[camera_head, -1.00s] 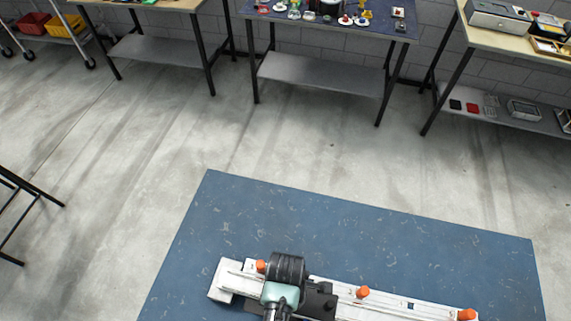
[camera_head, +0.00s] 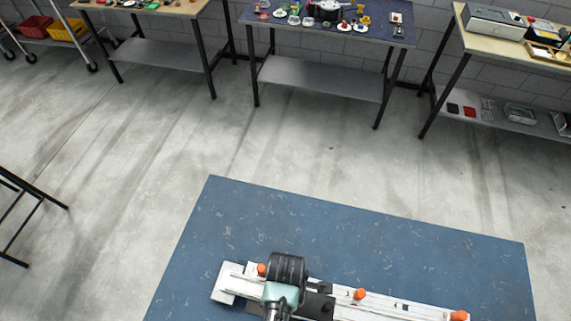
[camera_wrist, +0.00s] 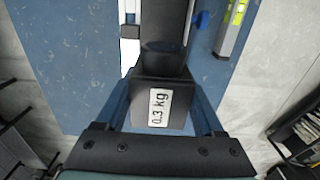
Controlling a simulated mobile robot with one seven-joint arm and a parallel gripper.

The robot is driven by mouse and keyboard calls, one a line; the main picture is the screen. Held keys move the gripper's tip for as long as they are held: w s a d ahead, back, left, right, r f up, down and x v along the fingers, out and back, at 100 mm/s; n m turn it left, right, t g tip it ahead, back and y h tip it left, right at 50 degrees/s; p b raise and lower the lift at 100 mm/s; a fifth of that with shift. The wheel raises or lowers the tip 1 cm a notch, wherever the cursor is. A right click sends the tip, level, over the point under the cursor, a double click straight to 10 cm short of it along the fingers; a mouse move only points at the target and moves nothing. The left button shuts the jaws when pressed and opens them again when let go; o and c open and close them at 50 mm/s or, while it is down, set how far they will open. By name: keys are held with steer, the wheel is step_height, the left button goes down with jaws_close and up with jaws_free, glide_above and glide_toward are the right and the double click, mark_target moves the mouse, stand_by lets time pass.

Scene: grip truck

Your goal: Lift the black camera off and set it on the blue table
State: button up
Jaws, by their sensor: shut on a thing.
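A black camera (camera_wrist: 145,95) with a white "0.3 kg" label fills the middle of the wrist view. My gripper (camera_wrist: 163,94) has a finger on each side of its block-like body and is shut on it. In the head view, my arm covers most of this spot, so the camera cannot be made out clearly. A long white rail with orange knobs (camera_head: 400,307) lies on the blue table (camera_head: 420,250), under and beside my arm. I cannot tell whether the camera touches the rail or is clear of it.
A yellow-green level (camera_wrist: 236,18) lies to the right in the wrist view. The blue table is bare behind the rail. Beyond open floor, the middle workbench (camera_head: 320,76) and the right workbench (camera_head: 480,40) stand along the wall, with small items on them.

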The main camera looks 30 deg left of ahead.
steer(key=shift+r, duration=0.4)
step_height(320, 180, up, 3)
steer(key=p, duration=0.3)
steer(key=shift+p, duration=0.3)
step_height(320, 180, up, 10)
steer(key=shift+r, duration=0.25)
stand_by(1.0)
